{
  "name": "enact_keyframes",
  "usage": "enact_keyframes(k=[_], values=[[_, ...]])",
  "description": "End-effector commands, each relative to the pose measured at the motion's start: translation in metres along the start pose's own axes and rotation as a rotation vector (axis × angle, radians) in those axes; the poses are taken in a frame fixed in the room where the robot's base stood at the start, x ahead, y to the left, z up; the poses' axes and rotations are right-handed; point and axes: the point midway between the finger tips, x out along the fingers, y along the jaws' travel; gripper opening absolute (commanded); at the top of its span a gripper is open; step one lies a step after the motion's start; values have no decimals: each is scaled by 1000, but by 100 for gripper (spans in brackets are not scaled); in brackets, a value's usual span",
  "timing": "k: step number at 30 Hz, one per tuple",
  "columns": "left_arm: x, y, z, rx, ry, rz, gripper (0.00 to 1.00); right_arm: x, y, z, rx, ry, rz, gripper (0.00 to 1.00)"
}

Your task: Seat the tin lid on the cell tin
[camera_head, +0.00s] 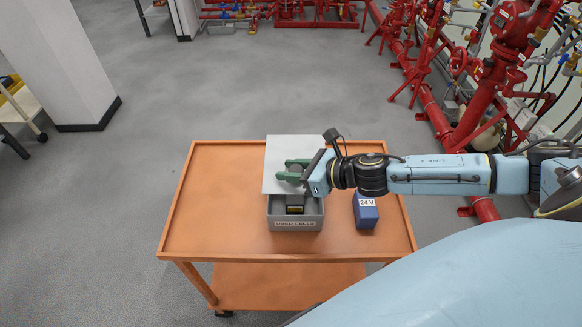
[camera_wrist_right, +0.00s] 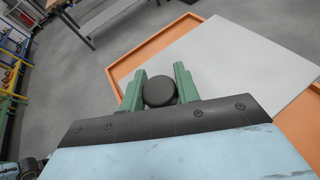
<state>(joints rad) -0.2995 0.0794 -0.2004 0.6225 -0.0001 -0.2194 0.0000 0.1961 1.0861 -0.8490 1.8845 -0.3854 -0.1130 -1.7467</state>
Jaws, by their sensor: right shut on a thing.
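The tin lid (camera_head: 281,148) is a flat light grey plate with a dark round knob (camera_wrist_right: 160,91). My right gripper (camera_head: 287,171) has its green fingers on either side of the knob and is shut on it, also seen in the right wrist view (camera_wrist_right: 159,84). The grey cell tin (camera_head: 296,224), marked "USED CELLS", stands on the cart. The lid is offset toward the back of the tin, whose front part is open; its exact height above the rim is unclear. A dark cell with a yellow label (camera_head: 295,209) shows inside. My left gripper is out of view.
The orange cart (camera_head: 215,215) has a raised rim and free room left of the tin. A blue "24 V" block (camera_head: 366,212) stands right of the tin, below my right forearm. Red valve pipework (camera_head: 440,110) is beyond the cart on the right.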

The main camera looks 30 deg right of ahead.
Motion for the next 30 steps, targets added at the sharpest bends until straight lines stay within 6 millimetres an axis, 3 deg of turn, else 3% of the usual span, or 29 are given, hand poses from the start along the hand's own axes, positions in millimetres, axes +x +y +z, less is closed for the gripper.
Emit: enact_keyframes(k=[18, 30], values=[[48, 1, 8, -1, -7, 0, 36, 25, -5, -57, 0, -2, 0, 2], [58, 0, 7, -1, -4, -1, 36, 30, -6, -70, -1, -2, -1, 2]])
